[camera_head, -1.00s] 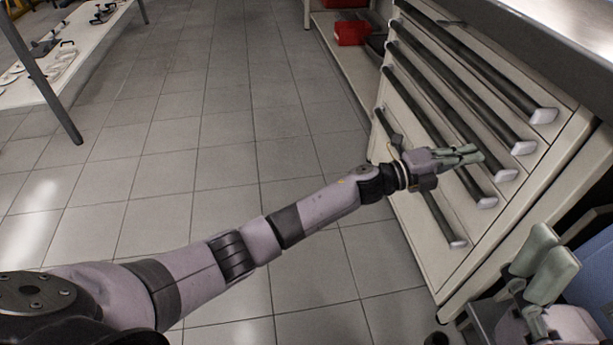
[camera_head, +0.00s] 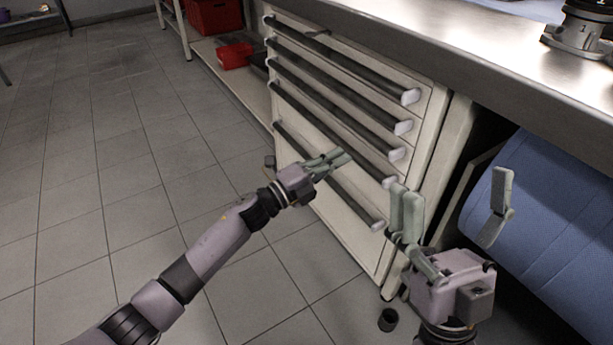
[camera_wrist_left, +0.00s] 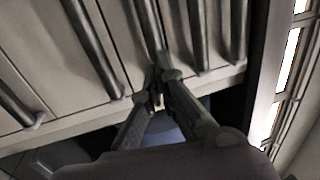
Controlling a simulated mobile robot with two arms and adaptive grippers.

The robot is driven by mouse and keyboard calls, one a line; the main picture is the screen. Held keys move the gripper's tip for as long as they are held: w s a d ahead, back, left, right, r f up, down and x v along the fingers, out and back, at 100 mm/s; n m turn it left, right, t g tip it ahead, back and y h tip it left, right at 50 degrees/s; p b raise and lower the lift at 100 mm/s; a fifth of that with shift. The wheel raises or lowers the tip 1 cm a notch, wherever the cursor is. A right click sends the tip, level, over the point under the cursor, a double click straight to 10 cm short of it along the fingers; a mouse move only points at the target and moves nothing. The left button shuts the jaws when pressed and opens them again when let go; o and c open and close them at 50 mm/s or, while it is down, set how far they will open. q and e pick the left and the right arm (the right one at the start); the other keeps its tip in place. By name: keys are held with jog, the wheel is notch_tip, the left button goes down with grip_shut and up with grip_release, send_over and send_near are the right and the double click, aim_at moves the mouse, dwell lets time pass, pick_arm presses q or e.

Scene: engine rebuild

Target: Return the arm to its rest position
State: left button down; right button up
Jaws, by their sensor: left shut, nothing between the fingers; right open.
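My left arm reaches in from the lower left in the head view. Its left gripper (camera_head: 339,159) is shut and empty, in front of the drawer cabinet (camera_head: 322,213) near the lower handles. The left wrist view shows its fingers (camera_wrist_left: 157,92) together, with the drawer handles beyond; whether they touch a handle I cannot tell. My right gripper (camera_head: 452,208) is at the lower right, open and empty, its fingers pointing up and spread apart. It is beside the cabinet's right side and in front of a blue cylinder.
A metal worktop (camera_head: 460,62) runs above the cabinet, with a metal engine part (camera_head: 582,30) at its far right. Red bins (camera_head: 234,56) sit on a shelf behind. The tiled floor (camera_head: 110,190) at left is clear.

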pick_arm(q)
jog(key=p+v, duration=0.1)
jog(key=v, duration=0.6)
pick_arm(e)
jog(key=w+a+f+g+h, duration=0.1)
jog(key=w+f+g, duration=0.3)
jog(key=w, duration=0.2)
jog(key=shift+h, duration=0.3)
